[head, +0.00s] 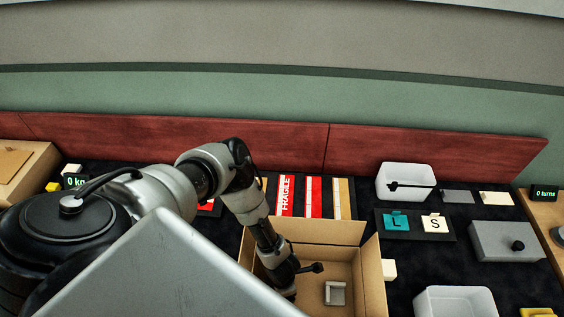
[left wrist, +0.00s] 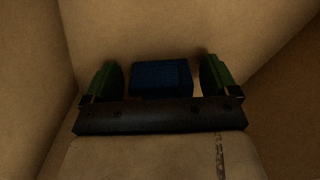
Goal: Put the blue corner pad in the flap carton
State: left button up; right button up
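The flap carton (head: 371,277) is an open brown box at the bottom centre of the head view, with its flaps spread. My left arm reaches down into it; its gripper is not clearly seen there. In the left wrist view the blue corner pad (left wrist: 161,79) is a dark blue block between the green-tipped fingers of my left gripper (left wrist: 160,70). Small gaps show on both sides of the pad, so the fingers stand open around it. Brown carton walls surround them. The pad is hidden in the head view. My right gripper is not in view.
A light grey piece (head: 335,293) lies in the carton. Behind are red and tan strips (head: 314,197). To the right are a white bin (head: 406,181), L and S cards (head: 396,222), a grey box (head: 505,241) and another white bin (head: 455,303). A red barrier (head: 430,151) runs behind.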

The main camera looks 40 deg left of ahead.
pick_arm(q)
notch_tip(320, 180, up, 12)
jog(key=shift+r, duration=0.2)
dwell(0.5)
